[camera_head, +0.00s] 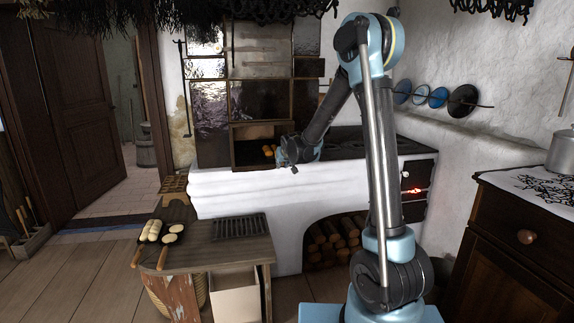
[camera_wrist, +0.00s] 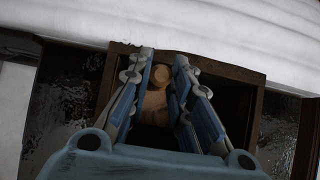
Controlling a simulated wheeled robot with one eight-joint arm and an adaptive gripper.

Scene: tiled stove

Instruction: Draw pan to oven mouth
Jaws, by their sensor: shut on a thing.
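The oven mouth (camera_head: 258,131) is a dark square opening with a brown frame in the tiled stove, above the white ledge. Orange-brown loaves (camera_head: 268,151) show inside it, near its right side. My gripper (camera_head: 284,156) is at the right front of the opening. In the wrist view my gripper (camera_wrist: 164,62) reaches into the dark framed opening, its two blue fingers closed on a tan, round-ended piece (camera_wrist: 158,100), which looks like the pan's wooden handle. The pan's body is hidden by the dark interior and my gripper.
The white stove ledge (camera_head: 235,185) runs below the mouth. A low wooden table (camera_head: 220,252) at front left bears a dark grate and a long-handled tray with pale dough pieces (camera_head: 154,230). Firewood (camera_head: 335,235) fills the arch below. A cabinet (camera_head: 520,240) stands at right.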

